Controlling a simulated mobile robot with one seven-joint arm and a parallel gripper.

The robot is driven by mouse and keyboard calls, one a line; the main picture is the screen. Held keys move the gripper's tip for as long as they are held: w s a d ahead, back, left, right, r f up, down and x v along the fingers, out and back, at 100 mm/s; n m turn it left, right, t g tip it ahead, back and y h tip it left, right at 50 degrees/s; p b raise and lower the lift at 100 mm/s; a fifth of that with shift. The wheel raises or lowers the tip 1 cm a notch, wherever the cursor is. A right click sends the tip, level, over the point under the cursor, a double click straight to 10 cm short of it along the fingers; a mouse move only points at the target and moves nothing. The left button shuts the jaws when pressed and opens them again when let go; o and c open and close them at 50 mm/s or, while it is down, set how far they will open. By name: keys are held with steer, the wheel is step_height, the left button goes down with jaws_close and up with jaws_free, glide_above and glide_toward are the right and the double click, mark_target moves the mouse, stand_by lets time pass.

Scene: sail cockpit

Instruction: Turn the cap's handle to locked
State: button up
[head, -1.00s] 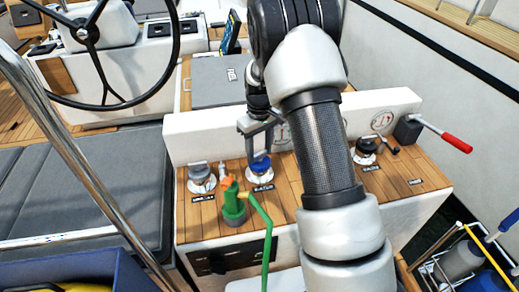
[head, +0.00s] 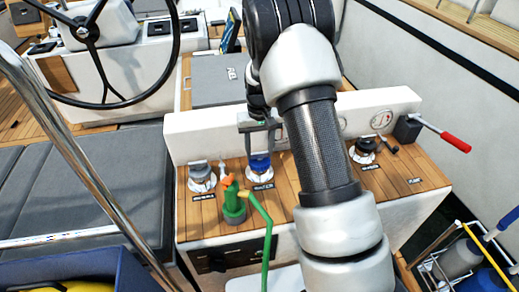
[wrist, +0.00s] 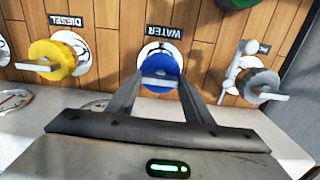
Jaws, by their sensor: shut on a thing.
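The blue cap (head: 260,164) sits in its round white plate on the wooden deck top, beside a WATER label. In the wrist view the blue cap (wrist: 160,69) has a grey bar handle (wrist: 159,83) lying left to right across it. My gripper (wrist: 160,92) reaches the cap with one finger at each side and is shut on it. In the head view my gripper (head: 260,150) comes down on the cap from above and behind. Any lock marks on the plate are too small to read.
A yellow cap (wrist: 52,60) by a DIESEL label and a grey cap (wrist: 262,84) flank the blue one.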

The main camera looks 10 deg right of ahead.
steer(key=o, duration=1.1)
steer(key=shift+c, duration=0.2)
steer(key=shift+r, duration=0.1)
step_height(320, 180, up, 17)
steer(key=p, duration=0.2)
steer(key=shift+r, duration=0.15)
